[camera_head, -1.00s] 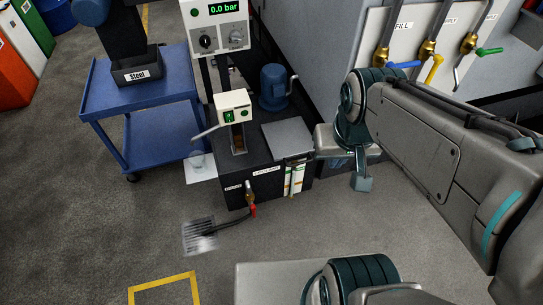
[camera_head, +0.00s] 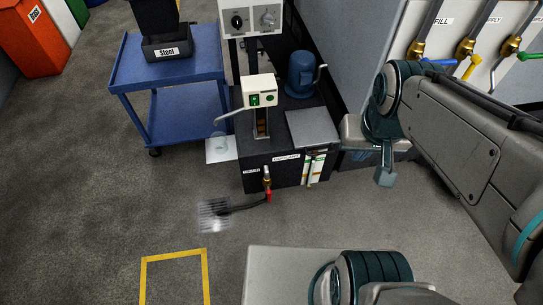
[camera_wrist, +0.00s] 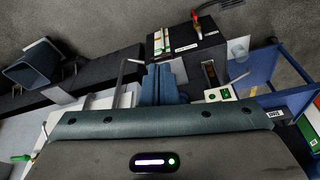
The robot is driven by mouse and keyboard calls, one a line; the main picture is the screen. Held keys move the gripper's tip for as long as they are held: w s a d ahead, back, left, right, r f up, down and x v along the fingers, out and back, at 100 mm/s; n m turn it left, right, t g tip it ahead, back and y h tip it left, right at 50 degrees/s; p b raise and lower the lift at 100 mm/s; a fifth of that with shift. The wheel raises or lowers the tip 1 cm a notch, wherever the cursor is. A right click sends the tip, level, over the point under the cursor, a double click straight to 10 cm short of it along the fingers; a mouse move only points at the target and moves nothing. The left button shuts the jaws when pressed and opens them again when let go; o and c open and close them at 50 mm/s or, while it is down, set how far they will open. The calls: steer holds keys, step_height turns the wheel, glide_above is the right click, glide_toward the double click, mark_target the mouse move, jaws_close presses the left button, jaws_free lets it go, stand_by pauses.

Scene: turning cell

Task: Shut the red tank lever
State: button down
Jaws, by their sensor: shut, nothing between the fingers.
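The red tank lever (camera_head: 268,196) hangs pointing down from a brass valve (camera_head: 267,179) low on the front of the black coolant tank (camera_head: 258,174). A dark hose runs from beneath it to a floor drain grate (camera_head: 214,215). In the wrist view the red lever (camera_wrist: 196,16) shows small at the top, beyond the tank (camera_wrist: 185,52). My gripper (camera_head: 385,176) is at the right of the tank in the head view, shut and empty, apart from the lever.
A blue cart (camera_head: 167,68) with a Steel bin (camera_head: 167,49) stands left of the tank. Blue, yellow and green-handled valves (camera_head: 468,48) are on the wall panel at upper right. A yellow floor outline (camera_head: 174,254) lies in front. The floor before the tank is clear.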

mark_target(269, 199)
steer(key=c, duration=2.1)
jaws_free()
steer(key=shift+c, duration=0.2)
